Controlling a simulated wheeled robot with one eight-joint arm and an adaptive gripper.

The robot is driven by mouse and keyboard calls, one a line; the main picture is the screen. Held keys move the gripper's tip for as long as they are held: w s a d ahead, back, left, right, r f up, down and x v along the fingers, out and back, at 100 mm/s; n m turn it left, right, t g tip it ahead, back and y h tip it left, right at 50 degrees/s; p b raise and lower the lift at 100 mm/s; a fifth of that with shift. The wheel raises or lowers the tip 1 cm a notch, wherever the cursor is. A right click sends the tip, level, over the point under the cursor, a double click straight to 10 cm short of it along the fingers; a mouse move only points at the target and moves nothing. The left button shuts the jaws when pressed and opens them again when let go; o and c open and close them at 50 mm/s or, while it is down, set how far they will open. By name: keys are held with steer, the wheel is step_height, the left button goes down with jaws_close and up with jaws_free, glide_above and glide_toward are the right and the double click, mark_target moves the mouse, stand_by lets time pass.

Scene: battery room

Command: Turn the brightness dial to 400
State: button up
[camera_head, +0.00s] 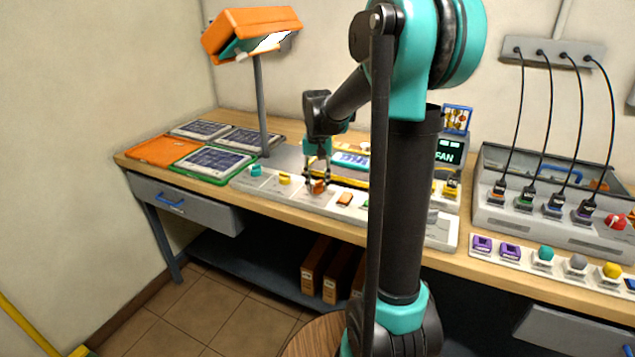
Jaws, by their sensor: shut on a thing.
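My gripper (317,183) points down over the long light-grey control panel on the workbench. It is shut on a small orange-brown knob (317,188) on that panel, partly hidden by the fingers. The knob's markings and setting are too small to read, so I cannot tell from lettering that it is the brightness dial. A teal knob (255,169), a yellow knob (285,179) and an orange control (345,199) sit on the same panel. An orange lamp (250,32) on a grey post stands behind the panel's left part.
Flat dark solar-type panels (213,160) lie on the bench at left. A grey box (545,219) with several black cables stands at right, behind a strip of coloured knobs (575,265). A small screen (449,151) reads "FAN". My arm hides the panel's middle right.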

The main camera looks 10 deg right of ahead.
mark_target(317, 182)
steer(key=m, duration=0.6)
steer(key=shift+m, duration=0.3)
steer(key=m, duration=0.6)
steer(key=shift+m, duration=0.4)
steer(key=o, duration=1.2)
steer(key=shift+c, duration=0.2)
steer(key=shift+r, duration=0.1)
step_height(317, 182, up, 12)
